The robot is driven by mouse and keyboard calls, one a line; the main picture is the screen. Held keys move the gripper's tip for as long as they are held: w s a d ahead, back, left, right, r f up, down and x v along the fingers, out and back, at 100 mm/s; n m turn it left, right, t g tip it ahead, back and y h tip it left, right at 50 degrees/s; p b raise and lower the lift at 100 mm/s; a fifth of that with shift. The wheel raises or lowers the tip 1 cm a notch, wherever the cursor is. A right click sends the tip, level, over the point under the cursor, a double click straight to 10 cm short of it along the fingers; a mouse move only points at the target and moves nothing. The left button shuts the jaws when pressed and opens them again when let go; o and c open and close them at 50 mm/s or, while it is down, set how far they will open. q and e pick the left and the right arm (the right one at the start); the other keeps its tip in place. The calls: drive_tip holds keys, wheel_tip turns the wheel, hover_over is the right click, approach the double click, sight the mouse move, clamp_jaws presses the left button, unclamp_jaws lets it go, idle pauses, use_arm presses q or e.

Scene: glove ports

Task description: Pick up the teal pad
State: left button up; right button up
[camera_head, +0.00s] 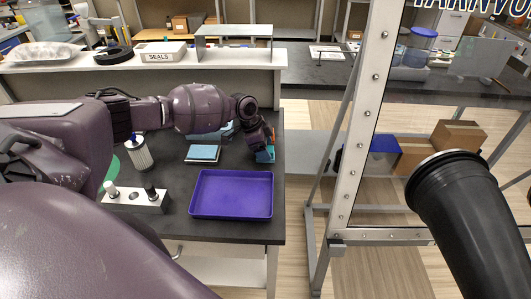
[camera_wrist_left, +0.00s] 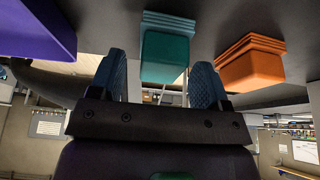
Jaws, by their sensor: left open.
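The teal pad (camera_wrist_left: 167,52) shows in the left wrist view as a block with a stepped, layered edge. It lies on the dark table, ahead of the gap between my left gripper's fingers. My left gripper (camera_wrist_left: 160,78) is open, with one blue finger on each side and nothing between them. In the head view my left gripper (camera_head: 265,154) points down near the table's right edge, and I cannot clearly separate the teal pad from the blue fingers there. My right gripper is not in view.
An orange block (camera_wrist_left: 250,63) sits right of the teal pad in the wrist view. A purple tray (camera_head: 231,194) lies in front of my left gripper. A light blue pad (camera_head: 203,152) lies left of it. A grey holder (camera_head: 133,198) and filter cylinder (camera_head: 139,153) stand further left.

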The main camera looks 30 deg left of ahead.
use_arm(q)
drive_tip(key=shift+w+d+f, duration=0.15)
drive_tip(key=shift+f, duration=0.2)
drive_tip(key=c, duration=1)
drive_tip(key=shift+o, duration=0.2)
drive_tip(key=shift+r, duration=0.1)
wheel_tip(320, 180, up, 20)
drive_tip(key=shift+b, duration=0.35)
